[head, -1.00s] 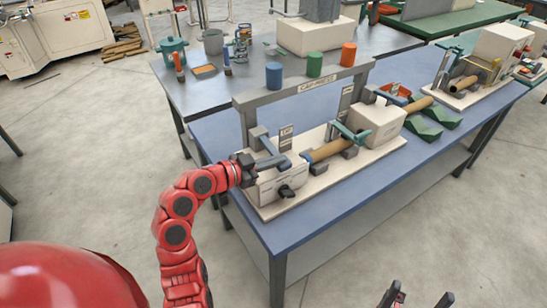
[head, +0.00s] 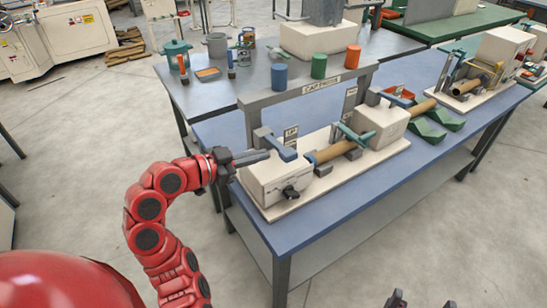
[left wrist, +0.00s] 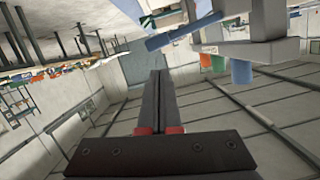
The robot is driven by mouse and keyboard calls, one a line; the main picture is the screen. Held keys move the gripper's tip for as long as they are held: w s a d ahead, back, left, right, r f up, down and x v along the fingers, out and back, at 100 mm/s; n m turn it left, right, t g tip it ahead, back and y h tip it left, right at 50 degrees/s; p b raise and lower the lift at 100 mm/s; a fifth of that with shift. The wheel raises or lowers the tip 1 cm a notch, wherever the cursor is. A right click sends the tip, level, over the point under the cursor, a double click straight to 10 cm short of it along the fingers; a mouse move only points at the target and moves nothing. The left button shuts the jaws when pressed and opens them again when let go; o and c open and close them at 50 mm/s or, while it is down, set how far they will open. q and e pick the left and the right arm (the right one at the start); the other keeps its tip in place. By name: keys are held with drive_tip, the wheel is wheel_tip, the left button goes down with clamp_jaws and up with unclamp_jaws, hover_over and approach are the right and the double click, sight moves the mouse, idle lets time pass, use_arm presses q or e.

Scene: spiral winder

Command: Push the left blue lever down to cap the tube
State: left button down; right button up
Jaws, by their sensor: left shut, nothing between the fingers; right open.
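The left blue lever (head: 281,149) rises over the left white block of the capping machine, its arm slanting down to the right. It also shows in the left wrist view (left wrist: 184,33). The brown tube (head: 335,152) lies between the left block (head: 272,184) and the right block (head: 383,122). My left gripper (head: 268,154) is shut and empty, its fingertips close to the lever; I cannot tell whether they touch. In the left wrist view its fingers (left wrist: 160,72) are together. My right gripper (head: 418,301) is open at the bottom edge, mostly cut off, far from the lever.
A teal lever (head: 354,136) stands near the right block. A grey overhead bar (head: 305,90) carries blue, green and orange cylinders behind the blocks. The blue table (head: 345,213) has free room in front. Green cradles (head: 430,132) lie to the right.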

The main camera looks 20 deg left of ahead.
use_arm(q)
drive_tip(key=v, duration=0.3)
idle(0.5)
idle(0.4)
